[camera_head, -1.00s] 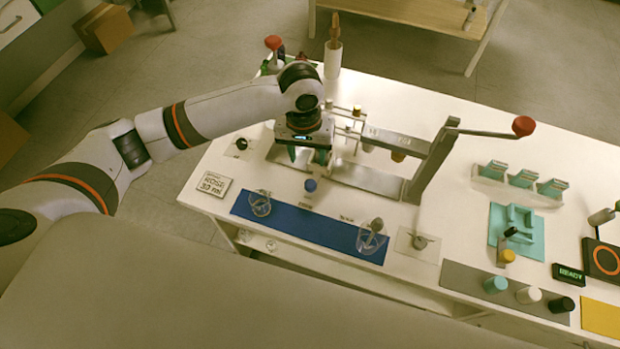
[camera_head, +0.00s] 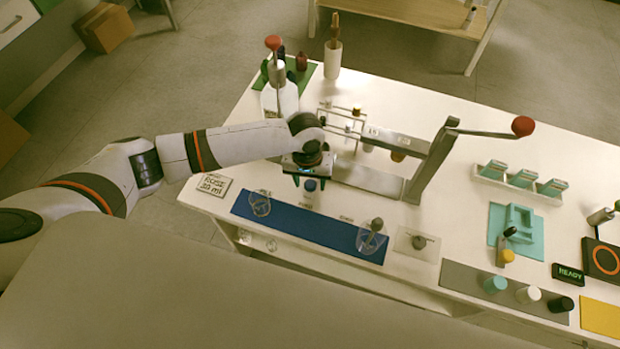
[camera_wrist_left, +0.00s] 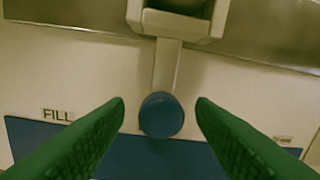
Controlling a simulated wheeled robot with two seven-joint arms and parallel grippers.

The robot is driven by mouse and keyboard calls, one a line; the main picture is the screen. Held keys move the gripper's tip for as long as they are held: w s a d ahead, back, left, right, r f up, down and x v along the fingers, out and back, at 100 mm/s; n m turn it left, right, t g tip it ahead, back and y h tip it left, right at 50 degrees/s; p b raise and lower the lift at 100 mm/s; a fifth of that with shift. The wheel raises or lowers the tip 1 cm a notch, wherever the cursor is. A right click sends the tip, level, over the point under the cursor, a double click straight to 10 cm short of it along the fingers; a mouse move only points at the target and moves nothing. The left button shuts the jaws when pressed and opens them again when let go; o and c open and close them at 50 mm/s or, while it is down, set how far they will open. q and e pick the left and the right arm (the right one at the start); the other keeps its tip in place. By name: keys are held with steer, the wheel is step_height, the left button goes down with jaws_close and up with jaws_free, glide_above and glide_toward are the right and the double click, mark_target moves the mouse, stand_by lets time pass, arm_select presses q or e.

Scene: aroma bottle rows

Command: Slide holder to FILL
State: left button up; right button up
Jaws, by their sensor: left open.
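The holder (camera_wrist_left: 180,18) shows at the top of the left wrist view as a pale open-sided block at the rail. A straight stem runs from it to a round blue knob (camera_wrist_left: 161,115). The knob also shows in the head view (camera_head: 310,185). My left gripper (camera_wrist_left: 161,106) is open, its green fingers on either side of the knob with visible gaps. In the head view the left gripper (camera_head: 309,181) is over the knob, and the wrist hides the holder. The FILL label (camera_wrist_left: 58,114) lies left of the knob. My right gripper is out of view.
A lever press with a red ball handle (camera_head: 523,126) stands right of the gripper. A blue mat (camera_head: 300,228) with two glass beakers lies in front. A large white bottle (camera_head: 280,98) stands behind the arm. A white table strip between press and teal trays is clear.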

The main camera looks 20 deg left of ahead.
arm_select(q)
jaws_close()
steer(key=a+p, duration=0.2)
steer(key=a, duration=0.1)
steer(key=a+p, duration=0.1)
steer(key=a, duration=0.1)
steer(key=shift+a+r+p, duration=0.25)
steer(key=shift+r+p, duration=0.05)
steer(key=shift+r, duration=0.05)
steer(key=a, duration=0.1)
steer(key=a+p, duration=0.1)
steer(key=a, duration=0.3)
steer(key=shift+w+a+f, duration=0.15)
steer(key=shift+f, duration=0.1)
steer(key=shift+a, duration=0.3)
steer(key=shift+w, duration=0.1)
steer(key=shift+c, duration=2)
jaws_free()
steer(key=o, duration=0.4)
steer(key=shift+a+f, duration=0.1)
